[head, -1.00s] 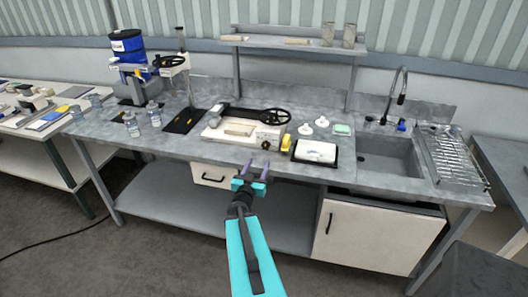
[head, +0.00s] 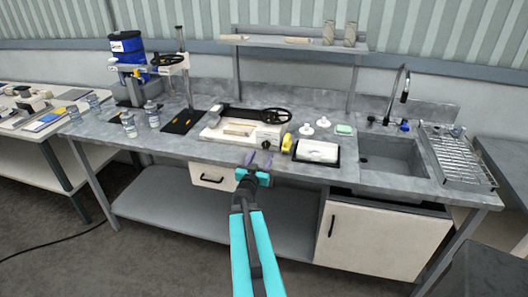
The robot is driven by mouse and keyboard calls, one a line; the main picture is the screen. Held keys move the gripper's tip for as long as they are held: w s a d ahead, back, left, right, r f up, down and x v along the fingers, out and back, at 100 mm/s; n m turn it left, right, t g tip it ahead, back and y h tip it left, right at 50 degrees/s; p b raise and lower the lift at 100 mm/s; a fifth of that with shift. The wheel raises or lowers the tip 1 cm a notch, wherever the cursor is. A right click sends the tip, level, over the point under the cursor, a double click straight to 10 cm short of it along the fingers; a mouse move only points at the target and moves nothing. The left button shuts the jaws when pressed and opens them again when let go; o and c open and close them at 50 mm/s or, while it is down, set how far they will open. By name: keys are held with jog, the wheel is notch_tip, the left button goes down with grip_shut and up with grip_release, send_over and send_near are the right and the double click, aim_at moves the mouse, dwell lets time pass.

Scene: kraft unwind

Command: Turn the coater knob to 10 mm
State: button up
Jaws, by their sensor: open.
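The coater (head: 231,133) is a pale flat machine on the grey bench, with a black handwheel (head: 276,116) at its right. A small dark knob (head: 266,145) sits on its front right face; its setting is too small to read.
A yellow object (head: 287,143) stands right beside the coater, and a black-edged tray (head: 317,151) lies further right. The sink (head: 388,158) is beyond that. Clear bottles (head: 129,124) and a blue-topped machine (head: 131,65) stand left. A drawer (head: 213,177) is below the bench edge.

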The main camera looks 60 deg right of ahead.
aim_at(266, 146)
jog(key=shift+p+x, duration=1)
jog(key=shift+x, duration=2.9)
